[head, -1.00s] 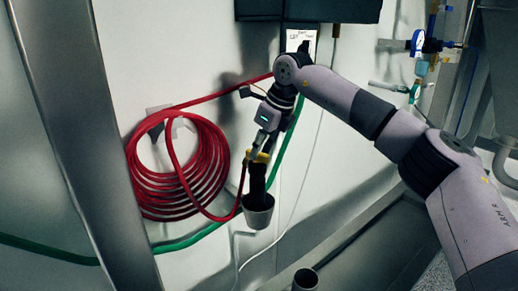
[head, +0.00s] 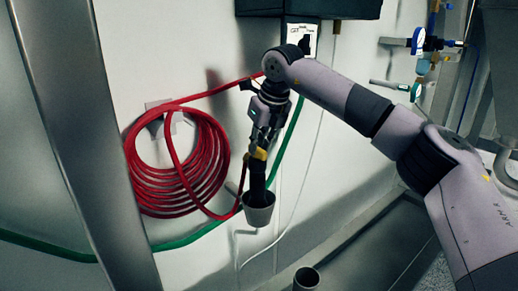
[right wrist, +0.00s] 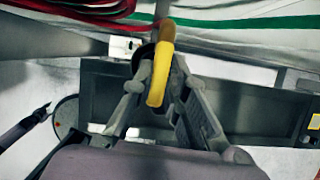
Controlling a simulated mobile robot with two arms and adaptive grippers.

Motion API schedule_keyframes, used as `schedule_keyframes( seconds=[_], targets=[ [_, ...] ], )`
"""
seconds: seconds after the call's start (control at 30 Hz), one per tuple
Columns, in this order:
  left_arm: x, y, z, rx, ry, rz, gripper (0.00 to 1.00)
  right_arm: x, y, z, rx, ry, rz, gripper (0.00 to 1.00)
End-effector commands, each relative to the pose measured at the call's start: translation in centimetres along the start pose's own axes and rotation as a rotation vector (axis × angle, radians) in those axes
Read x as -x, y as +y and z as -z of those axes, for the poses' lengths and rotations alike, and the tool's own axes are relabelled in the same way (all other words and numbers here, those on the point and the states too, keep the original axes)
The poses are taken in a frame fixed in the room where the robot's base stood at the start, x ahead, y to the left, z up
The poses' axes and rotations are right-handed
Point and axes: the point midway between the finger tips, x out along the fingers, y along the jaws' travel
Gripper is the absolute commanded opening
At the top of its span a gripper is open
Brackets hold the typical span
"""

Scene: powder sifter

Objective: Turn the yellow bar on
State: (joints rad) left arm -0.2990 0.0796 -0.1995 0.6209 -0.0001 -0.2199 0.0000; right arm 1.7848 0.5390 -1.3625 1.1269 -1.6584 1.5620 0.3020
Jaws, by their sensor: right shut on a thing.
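The yellow bar (head: 259,154) sits at the top of a dark upright fitting (head: 257,180) with a grey cup-shaped lower end (head: 258,211). My right gripper (head: 261,146) comes down on the bar from above, and its fingers are shut on it. In the right wrist view the yellow bar (right wrist: 161,65) is a curved piece between the fingertips of the right gripper (right wrist: 157,80). The gripper's fingers hide part of the bar in the head view. My left gripper is not in view.
A coiled red hose (head: 180,165) hangs on the wall to the left. A green hose (head: 180,243) runs behind the fitting. A metal post (head: 85,130) stands at the left. An open pipe end (head: 306,279) is below. Blue-gauged valves (head: 418,41) are at upper right.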

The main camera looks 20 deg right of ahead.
Motion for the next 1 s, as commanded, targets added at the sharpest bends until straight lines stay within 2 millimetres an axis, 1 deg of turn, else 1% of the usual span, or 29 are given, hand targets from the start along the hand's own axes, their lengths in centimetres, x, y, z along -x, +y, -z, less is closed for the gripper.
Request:
schedule_keyframes(
  seconds=[0.1,0.37,0.4,0.67,0.7,1.0],
  targets=[
    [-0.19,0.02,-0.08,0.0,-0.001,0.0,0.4,0.04,-0.01,-0.03,-0.032,-0.002,0.014,0.0],
    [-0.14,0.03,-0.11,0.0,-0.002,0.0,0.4,0.09,-0.02,-0.04,-0.034,-0.001,0.015,0.0],
    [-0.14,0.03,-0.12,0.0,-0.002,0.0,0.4,0.08,-0.02,-0.04,-0.034,-0.001,0.015,0.15],
    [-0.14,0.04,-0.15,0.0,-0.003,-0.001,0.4,0.06,-0.02,-0.02,-0.033,-0.001,0.014,0.32],
    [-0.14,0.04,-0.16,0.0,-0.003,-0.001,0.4,0.05,-0.02,-0.02,-0.033,-0.001,0.014,0.34],
    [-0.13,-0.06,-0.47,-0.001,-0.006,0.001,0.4,0.19,-0.02,-0.02,-0.033,-0.001,0.014,0.34]
  ],
)
